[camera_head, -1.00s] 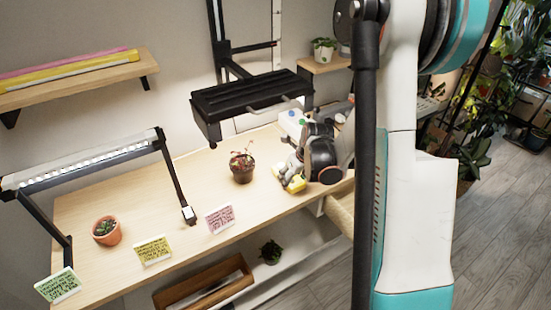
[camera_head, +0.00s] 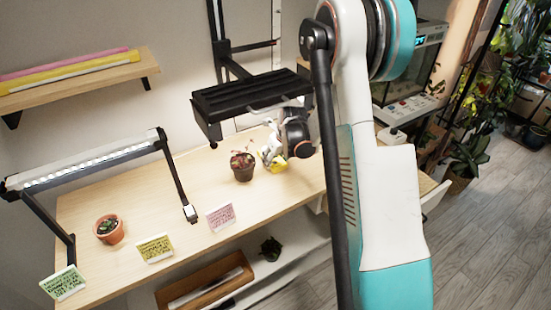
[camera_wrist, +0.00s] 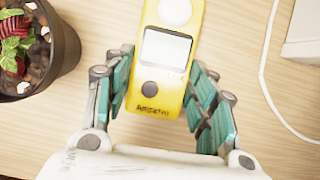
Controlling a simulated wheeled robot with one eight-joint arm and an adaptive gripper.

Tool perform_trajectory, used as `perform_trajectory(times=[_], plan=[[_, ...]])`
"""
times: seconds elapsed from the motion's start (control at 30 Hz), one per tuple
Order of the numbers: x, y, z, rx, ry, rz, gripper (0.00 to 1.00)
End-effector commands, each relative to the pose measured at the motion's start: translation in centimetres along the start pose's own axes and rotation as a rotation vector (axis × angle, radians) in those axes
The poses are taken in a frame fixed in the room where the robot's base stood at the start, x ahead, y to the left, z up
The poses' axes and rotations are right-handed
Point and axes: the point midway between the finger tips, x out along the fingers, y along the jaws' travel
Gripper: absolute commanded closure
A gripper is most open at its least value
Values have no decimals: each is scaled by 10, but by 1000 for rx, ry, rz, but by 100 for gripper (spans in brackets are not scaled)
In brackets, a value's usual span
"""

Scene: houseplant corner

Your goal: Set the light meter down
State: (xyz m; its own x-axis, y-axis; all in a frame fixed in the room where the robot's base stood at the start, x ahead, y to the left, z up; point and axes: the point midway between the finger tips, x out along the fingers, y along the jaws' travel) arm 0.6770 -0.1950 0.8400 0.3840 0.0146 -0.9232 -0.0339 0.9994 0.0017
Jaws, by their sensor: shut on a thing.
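The yellow light meter (camera_wrist: 149,103), with a white dome and a pale screen, lies between the teal-padded fingers of my gripper (camera_wrist: 162,62) in the wrist view. The fingers are shut on its sides. In the head view the light meter (camera_head: 267,157) shows as a small yellow patch, partly hidden by my gripper (camera_head: 274,160). It is over or on the wooden table (camera_head: 180,215), just right of a potted red-leaved plant (camera_head: 243,170). I cannot tell whether its underside touches the tabletop.
The red-leaved plant's dark pot (camera_wrist: 68,50) is close on the left in the wrist view. A white box (camera_wrist: 303,35) and a white cable (camera_wrist: 268,95) are at right. A black lamp head (camera_head: 250,95) hangs above the table. A terracotta pot (camera_head: 109,232) stands farther left.

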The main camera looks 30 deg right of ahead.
Motion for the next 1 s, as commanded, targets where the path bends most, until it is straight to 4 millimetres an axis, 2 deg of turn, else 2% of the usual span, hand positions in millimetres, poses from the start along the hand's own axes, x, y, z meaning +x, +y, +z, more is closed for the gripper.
perform_trajectory(times=[0.2, 0.23, 0.3, 0.67, 0.77, 0.87, 1.0], plan=[[3, 0, -2, 0, 0, 0, 76], [3, 0, -1, 0, 0, 0, 44], [2, 0, -1, 0, 0, 0, 29], [1, 0, -1, 0, 0, 0, 29], [-4, 0, 0, 0, 0, 0, 29], [-17, 0, 1, 0, 0, 0, 29], [-26, 0, -27, 1, 0, 0, 29]])
